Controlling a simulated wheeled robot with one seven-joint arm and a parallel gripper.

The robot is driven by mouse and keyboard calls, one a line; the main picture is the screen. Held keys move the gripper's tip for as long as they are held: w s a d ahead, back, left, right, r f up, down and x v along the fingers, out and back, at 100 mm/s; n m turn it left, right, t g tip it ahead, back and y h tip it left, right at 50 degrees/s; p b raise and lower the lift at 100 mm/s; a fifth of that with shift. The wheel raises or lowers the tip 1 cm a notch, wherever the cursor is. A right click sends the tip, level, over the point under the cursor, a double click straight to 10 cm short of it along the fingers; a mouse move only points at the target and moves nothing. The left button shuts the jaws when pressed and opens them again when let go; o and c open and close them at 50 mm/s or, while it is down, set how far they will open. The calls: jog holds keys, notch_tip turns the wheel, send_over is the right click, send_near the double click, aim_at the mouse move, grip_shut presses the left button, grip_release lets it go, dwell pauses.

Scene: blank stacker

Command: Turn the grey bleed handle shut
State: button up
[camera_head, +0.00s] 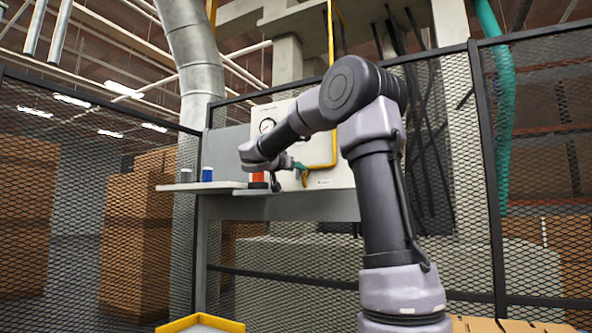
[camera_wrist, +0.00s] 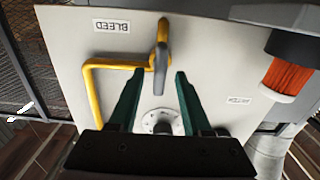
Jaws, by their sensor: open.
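The grey bleed handle (camera_wrist: 161,62) shows in the wrist view, on the yellow pipe (camera_wrist: 97,68) in front of a white panel (camera_wrist: 75,35). A label reading BLEED (camera_wrist: 112,26) is beside it. My gripper (camera_wrist: 159,75) is open, its two green fingers pointing at the panel. The handle appears between the fingertips in the picture, with a gap on each side; whether it lies between them in depth I cannot tell. In the head view my gripper (camera_head: 299,168) is at the panel (camera_head: 335,178), near the yellow pipe's lower end. I cannot make out the handle there.
A shelf (camera_head: 200,186) at the left holds a blue container (camera_head: 207,174) and a white-and-blue one (camera_head: 186,175). Mesh fencing (camera_head: 540,130) stands around.

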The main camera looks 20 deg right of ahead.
jog(key=shift+w+d, duration=0.25)
jog(key=shift+d, duration=0.05)
grip_shut()
jog(key=shift+w+a+f+n, duration=0.1)
jog(key=shift+n, duration=2.9)
jog(key=shift+w+a+f+n, duration=0.1)
jog(key=shift+f+n, duration=0.05)
jog(key=shift+n, duration=2.85)
jog(key=shift+w+a+f+n, duration=0.1)
jog(key=shift+n, duration=2.9)
